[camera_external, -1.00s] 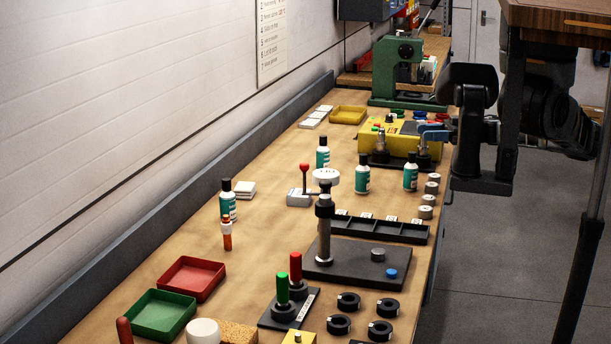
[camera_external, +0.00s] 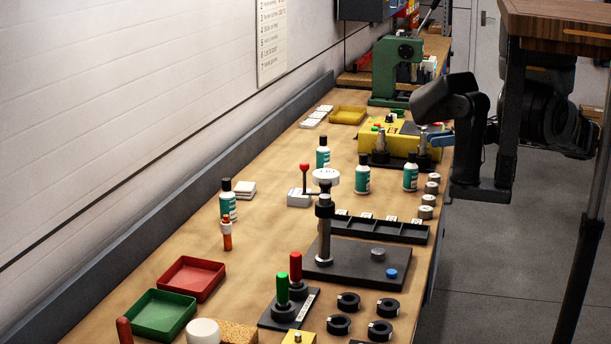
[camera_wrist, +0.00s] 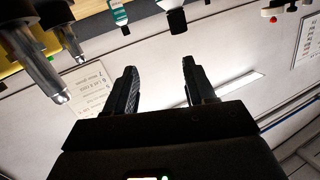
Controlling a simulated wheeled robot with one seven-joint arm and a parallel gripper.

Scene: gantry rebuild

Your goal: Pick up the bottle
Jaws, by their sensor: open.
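Several white bottles with teal labels and black caps stand upright on the bench in the external view: one at the left (camera_external: 228,205), one farther back (camera_external: 322,156), one in the middle (camera_external: 362,177) and one at the right (camera_external: 410,175). Which one is meant cannot be told. In the wrist view, a teal-labelled bottle (camera_wrist: 118,12) shows upside down at the top edge, beyond the fingers. My gripper (camera_wrist: 160,82) is open, with nothing between its fingers, and apart from the bottles. Its fingertips are not clear in the external view, where my dark arm is at the right.
A yellow fixture (camera_external: 407,142) with metal posts stands behind the right bottle. A black plate (camera_external: 340,265) with a post, a red-knobbed lever (camera_external: 304,180) and a black tray (camera_external: 400,232) crowd the middle. A green press (camera_external: 398,70) is farther back. Bare bench lies at the left.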

